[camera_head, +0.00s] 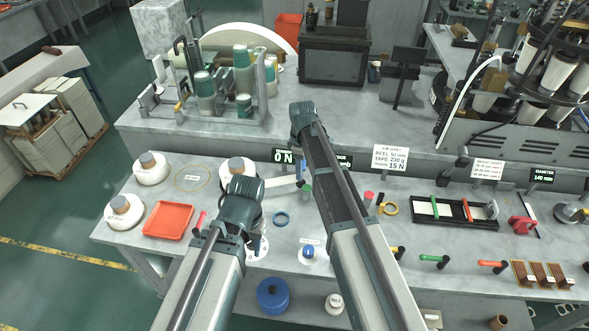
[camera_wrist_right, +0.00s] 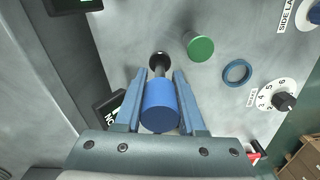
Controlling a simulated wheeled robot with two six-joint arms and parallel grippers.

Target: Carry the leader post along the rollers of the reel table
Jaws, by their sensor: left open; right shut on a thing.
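In the right wrist view my right gripper (camera_wrist_right: 160,88) is shut on a blue cylinder (camera_wrist_right: 160,108) with a black stem running to a dark round end near the grey bench. I take it for the leader post, but no label shows. In the head view the right forearm hides most of this gripper; a small blue piece (camera_head: 300,184) shows beside it. My left gripper (camera_head: 241,200) is over the bench front, left of the right arm; its fingers are mostly hidden and it holds nothing I can see. I cannot make out the rollers clearly.
A green cylinder (camera_wrist_right: 200,47), a blue ring (camera_wrist_right: 237,72) and a numbered brake dial (camera_wrist_right: 283,100) lie close to the right gripper. An orange tray (camera_head: 168,220) and white reels (camera_head: 151,169) are at the left. A black tray (camera_head: 453,212) is at the right.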

